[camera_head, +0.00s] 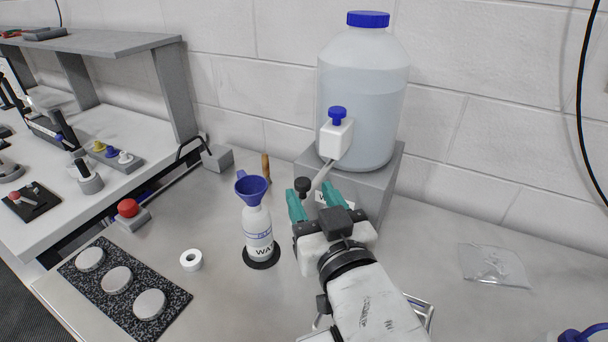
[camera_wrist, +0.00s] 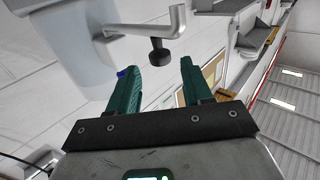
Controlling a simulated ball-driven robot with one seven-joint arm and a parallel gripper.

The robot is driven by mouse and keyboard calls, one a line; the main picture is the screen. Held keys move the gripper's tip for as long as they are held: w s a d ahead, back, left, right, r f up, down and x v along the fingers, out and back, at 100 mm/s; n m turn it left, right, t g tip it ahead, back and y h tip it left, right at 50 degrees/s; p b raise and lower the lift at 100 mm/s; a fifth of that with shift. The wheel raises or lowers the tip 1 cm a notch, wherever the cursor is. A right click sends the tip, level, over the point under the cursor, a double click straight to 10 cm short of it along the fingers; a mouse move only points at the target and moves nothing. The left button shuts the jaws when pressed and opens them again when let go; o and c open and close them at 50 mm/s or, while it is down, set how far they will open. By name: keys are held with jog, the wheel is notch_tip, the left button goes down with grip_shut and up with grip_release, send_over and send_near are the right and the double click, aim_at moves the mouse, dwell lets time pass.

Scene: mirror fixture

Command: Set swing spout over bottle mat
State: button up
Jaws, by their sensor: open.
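The grey swing spout (camera_head: 321,176) slants down from the white valve block (camera_head: 336,139) with the blue knob on the large jug (camera_head: 362,100). The round black bottle mat (camera_head: 266,265) lies left of my gripper, under a white bottle (camera_head: 258,228) with a blue funnel (camera_head: 252,187). The spout end is right of the funnel.
The jug stands on a grey block (camera_head: 383,190). A brown-handled tool (camera_head: 266,168) stands behind the bottle. A white tape roll (camera_head: 191,260), a red button (camera_head: 129,208) and a speckled tray (camera_head: 116,320) lie left. A clear bag (camera_head: 494,265) lies right. The bench between is clear.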

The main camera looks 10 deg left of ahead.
aim_at(305, 186)
jog(key=x, duration=0.5)
jog(key=shift+p, duration=0.35)
jog(key=shift+s, duration=0.1)
jog(key=shift+c, duration=0.5)
grip_shut()
